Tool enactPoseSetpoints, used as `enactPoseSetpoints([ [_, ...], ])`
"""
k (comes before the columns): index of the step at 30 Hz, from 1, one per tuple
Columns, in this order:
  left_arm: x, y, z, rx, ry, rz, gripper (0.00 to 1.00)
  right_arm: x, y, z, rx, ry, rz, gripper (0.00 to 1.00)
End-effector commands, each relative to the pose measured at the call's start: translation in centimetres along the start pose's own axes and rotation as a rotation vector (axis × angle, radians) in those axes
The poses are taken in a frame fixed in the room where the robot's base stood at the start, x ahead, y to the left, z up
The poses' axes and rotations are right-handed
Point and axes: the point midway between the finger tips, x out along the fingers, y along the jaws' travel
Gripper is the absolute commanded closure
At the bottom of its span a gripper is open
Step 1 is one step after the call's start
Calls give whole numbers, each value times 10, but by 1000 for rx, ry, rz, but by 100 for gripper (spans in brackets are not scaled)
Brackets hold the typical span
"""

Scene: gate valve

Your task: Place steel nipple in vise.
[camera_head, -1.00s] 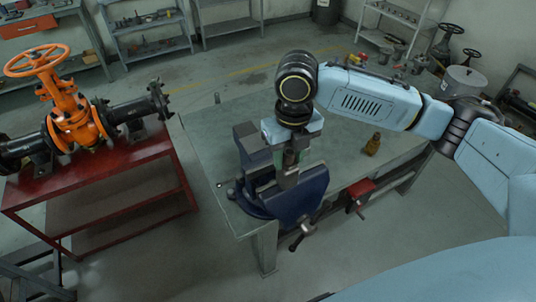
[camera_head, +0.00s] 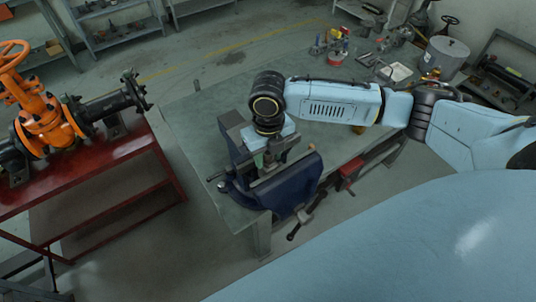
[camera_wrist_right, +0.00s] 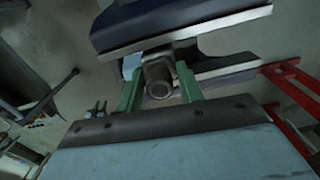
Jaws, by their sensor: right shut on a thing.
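The blue vise (camera_head: 283,192) is mounted at the near left corner of the grey workbench, with its jaws apart. My right gripper (camera_head: 268,160) points down at the jaw gap and is shut on the steel nipple. In the right wrist view the nipple (camera_wrist_right: 159,84) shows end-on, a grey tube between the two green fingers. The vise jaws (camera_wrist_right: 185,32) show beyond it, with the nipple at the gap between them. In the head view the nipple is mostly hidden, and I cannot tell whether it touches a jaw. My left gripper is not in view.
The grey workbench (camera_head: 200,125) has free room left of the vise. A red stand (camera_head: 90,165) with an orange gate valve (camera_head: 45,120) is at the left. A small brass part is nearly hidden behind my right arm. Tools and a pot (camera_head: 445,57) stand at the back right.

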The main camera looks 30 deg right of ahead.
Motion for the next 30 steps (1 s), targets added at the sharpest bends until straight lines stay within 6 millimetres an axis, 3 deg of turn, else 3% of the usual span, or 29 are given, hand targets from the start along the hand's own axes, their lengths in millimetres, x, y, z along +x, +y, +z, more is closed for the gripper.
enactPoseSetpoints([
  [13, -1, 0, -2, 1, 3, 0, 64, 12, 0, 1, 1, -3, 1, 100],
  [14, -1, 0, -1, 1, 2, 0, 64, 12, 0, 0, 0, -2, 1, 59],
  [18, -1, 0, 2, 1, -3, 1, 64, 12, 0, 0, 1, -1, 0, 41],
  [30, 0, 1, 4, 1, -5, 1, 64, 2, 0, 1, 1, -4, 1, 41],
])
